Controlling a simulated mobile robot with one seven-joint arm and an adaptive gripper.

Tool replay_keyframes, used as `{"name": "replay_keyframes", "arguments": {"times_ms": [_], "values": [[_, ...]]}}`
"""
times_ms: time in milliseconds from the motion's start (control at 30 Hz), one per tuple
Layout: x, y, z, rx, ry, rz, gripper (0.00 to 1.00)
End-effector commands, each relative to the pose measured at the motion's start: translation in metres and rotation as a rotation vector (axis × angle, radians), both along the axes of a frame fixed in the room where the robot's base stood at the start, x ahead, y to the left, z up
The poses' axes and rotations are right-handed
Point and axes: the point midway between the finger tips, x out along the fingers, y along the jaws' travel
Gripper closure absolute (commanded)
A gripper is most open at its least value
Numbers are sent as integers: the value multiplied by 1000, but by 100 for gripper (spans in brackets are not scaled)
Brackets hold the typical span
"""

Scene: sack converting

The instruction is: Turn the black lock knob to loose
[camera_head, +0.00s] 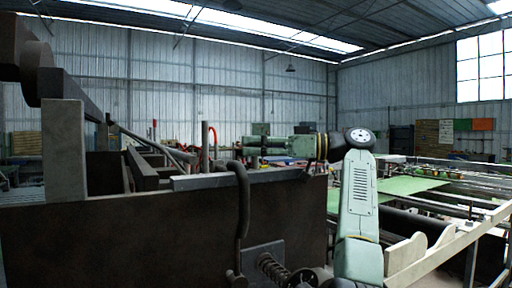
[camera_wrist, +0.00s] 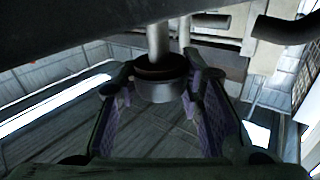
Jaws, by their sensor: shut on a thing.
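The black lock knob (camera_wrist: 160,91) shows in the wrist view as a dark round cap on a pale metal shaft. My gripper (camera_wrist: 160,88) has one finger on each side of it, and the fingertips are closed against the knob's sides. The knob's turn position cannot be read, as no mark shows on it. In the head view my pale green arm rises at the right and reaches left behind the dark machine panel. The fingers and the knob cannot be made out there.
A large dark panel (camera_head: 150,235) fills the lower left, with a bent dark pipe (camera_head: 242,205) and a spring (camera_head: 272,268) on its right part. A conveyor with green sheet (camera_head: 405,187) and a pale rail (camera_head: 450,245) stands at right. In the wrist view a dark pipe end (camera_wrist: 285,30) is close by.

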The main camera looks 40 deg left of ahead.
Motion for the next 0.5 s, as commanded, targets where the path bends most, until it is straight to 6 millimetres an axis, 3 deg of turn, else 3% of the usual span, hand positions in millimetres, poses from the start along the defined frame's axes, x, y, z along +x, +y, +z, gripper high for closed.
{"name": "replay_keyframes", "arguments": {"times_ms": [33, 67, 333, 500], "values": [[-1, 0, -3, -7, -1, 6, 94], [-1, 0, -3, -6, 0, 5, 64], [-1, 0, -2, -3, 0, 2, 46], [0, 0, -1, -2, 0, 1, 45]]}}
